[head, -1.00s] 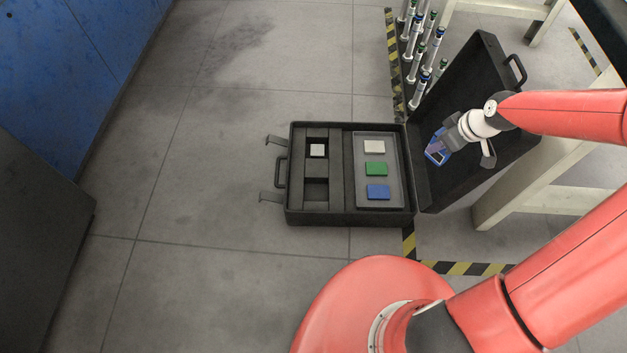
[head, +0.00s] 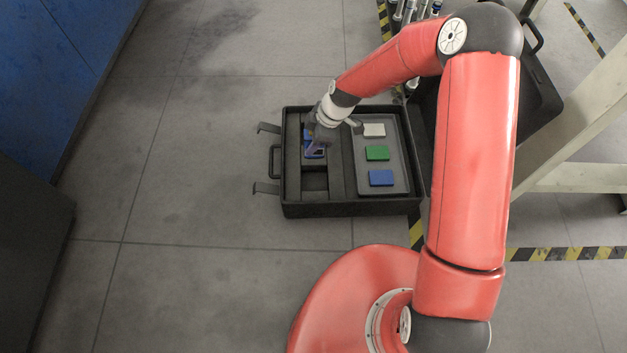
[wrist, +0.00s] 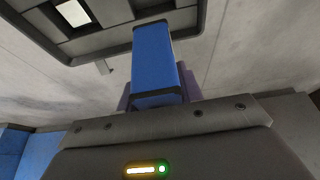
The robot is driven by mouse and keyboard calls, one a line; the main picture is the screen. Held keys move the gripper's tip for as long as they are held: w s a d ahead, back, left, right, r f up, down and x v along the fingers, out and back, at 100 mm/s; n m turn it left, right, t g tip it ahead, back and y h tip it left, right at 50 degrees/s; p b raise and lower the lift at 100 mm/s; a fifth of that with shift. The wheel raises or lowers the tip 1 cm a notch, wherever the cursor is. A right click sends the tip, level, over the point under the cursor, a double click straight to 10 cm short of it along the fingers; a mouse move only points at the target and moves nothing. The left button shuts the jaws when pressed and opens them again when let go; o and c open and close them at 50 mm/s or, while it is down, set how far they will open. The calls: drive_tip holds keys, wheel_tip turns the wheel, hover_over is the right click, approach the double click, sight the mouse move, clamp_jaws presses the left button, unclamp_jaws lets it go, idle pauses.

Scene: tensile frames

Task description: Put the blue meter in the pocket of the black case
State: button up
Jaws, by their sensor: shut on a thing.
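The blue meter (head: 314,153) is held in my gripper (head: 317,143) over the left half of the open black case (head: 350,208). In the wrist view the blue meter (wrist: 155,62) stands out from between the purple fingers of my gripper (wrist: 157,96). The case (wrist: 125,42) lies beyond it, and a pocket with a white square (wrist: 73,12) shows to the upper left of the meter. In the head view my gripper and the meter cover that upper pocket; a lower dark pocket (head: 315,183) is visible. I cannot tell the meter's exact height above the case.
The case's right half has a grey tray with white (head: 374,130), green (head: 377,153) and blue (head: 381,178) blocks. The raised lid (head: 535,100) is partly behind my arm. A rack of tubes (head: 415,10) stands behind. The floor left of the case is clear.

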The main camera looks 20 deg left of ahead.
wheel_tip(320, 180, down, 18)
drive_tip(key=shift+f+b, duration=0.2)
drive_tip(key=shift+b, duration=0.4)
drive_tip(key=shift+f, duration=0.1)
drive_tip(key=o, duration=1.1)
drive_tip(key=shift+c, duration=0.2)
